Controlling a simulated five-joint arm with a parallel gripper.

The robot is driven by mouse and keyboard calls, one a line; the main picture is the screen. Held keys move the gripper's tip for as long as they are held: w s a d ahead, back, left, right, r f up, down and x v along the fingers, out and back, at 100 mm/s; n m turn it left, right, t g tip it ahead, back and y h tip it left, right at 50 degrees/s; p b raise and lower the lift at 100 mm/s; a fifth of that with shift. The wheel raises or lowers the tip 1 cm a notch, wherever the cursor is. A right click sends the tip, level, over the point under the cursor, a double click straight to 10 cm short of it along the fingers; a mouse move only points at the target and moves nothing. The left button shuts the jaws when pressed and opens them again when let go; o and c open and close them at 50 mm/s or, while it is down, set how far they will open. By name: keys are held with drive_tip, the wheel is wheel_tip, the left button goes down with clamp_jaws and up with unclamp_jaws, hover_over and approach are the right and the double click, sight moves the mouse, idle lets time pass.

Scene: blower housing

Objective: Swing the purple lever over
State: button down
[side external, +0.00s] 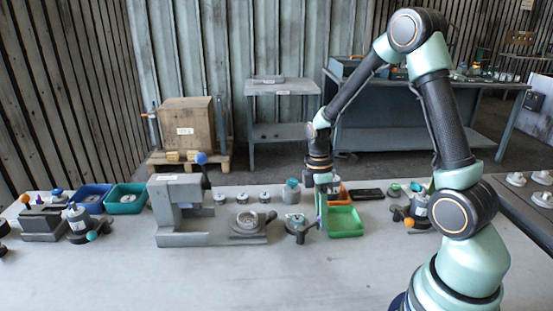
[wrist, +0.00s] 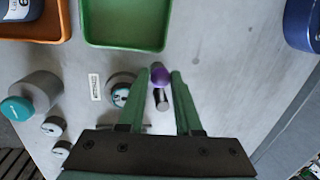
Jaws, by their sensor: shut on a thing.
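The purple lever shows in the wrist view as a round purple knob (wrist: 160,76) on a short metal shaft (wrist: 162,101). My gripper (wrist: 163,73) has its two green fingers on either side of the knob and is shut on it. The small round fixture (wrist: 121,88) beside the lever is partly hidden by the left finger. In the side view my gripper (side external: 322,212) points down at the table, between the round grey fixture (side external: 298,226) and the green tray. The lever is mostly hidden by the fingers there.
A green tray (side external: 345,222) stands close to the right of my gripper, with an orange tray (side external: 338,197) behind it. A grey clamp-like stand (side external: 176,205) and several small round parts (side external: 242,198) are to the left. The front of the table (side external: 270,280) is clear.

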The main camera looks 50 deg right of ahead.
drive_tip(key=c, duration=0.6)
unclamp_jaws()
drive_tip(key=shift+s, duration=0.15)
drive_tip(key=r, duration=0.4)
drive_tip(key=w+r, duration=0.1)
drive_tip(key=r, duration=0.3)
drive_tip(key=w+r, duration=0.1)
drive_tip(key=r, duration=0.3)
drive_tip(key=shift+d, duration=0.35)
